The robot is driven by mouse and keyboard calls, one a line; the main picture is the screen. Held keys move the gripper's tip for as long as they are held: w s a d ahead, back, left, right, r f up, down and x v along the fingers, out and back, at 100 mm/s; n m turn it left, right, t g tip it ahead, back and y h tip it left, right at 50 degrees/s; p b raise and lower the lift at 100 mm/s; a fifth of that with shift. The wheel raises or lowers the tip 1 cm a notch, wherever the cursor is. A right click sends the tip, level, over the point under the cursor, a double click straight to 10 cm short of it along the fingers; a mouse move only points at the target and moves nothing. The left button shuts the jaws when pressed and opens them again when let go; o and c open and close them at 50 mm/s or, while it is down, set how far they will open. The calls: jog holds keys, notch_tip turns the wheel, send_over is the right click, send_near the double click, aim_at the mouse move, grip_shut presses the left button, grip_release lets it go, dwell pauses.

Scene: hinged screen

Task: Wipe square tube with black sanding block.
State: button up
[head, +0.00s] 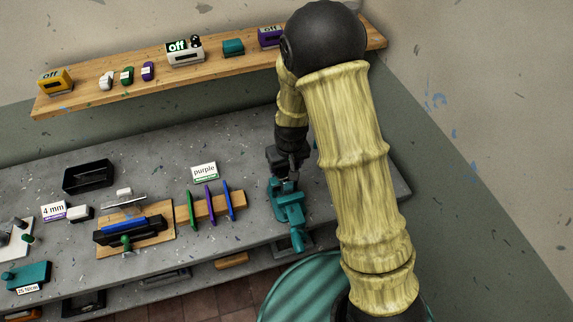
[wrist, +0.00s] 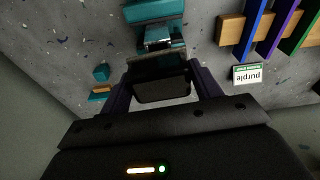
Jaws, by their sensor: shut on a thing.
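My gripper (head: 284,160) is over the back of the teal vise (head: 288,205) at the right of the bench. In the wrist view my gripper (wrist: 162,78) has its two dark fingers on either side of a black block (wrist: 162,90), which I take as the sanding block, and is shut on it. Just beyond the block is the teal vise (wrist: 155,11) with a grey metallic piece (wrist: 158,36) at its jaws, perhaps the square tube. The block partly hides this piece, and I cannot tell whether they touch.
Left of the vise, a wooden rack (head: 213,208) holds green, purple and blue tools, with a "purple" card (head: 205,171) behind. A black tray (head: 89,177) lies farther left. A wooden shelf (head: 215,60) with several small devices runs above. Small teal pieces (wrist: 101,72) lie beside my gripper.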

jog(key=shift+s+a, duration=0.15)
jog(key=shift+s, duration=0.1)
jog(key=shift+w+f, duration=0.1)
jog(key=shift+w, duration=0.05)
jog(key=shift+f+b, duration=0.45)
jog(key=shift+f, duration=0.05)
dwell(0.7)
jog(key=shift+s, duration=0.25)
jog(key=shift+s+d+b, duration=0.2)
jog(key=shift+s, duration=0.3)
jog(key=shift+s+d+b, duration=0.15)
jog(key=shift+s+d, duration=0.05)
jog(key=shift+s, duration=0.3)
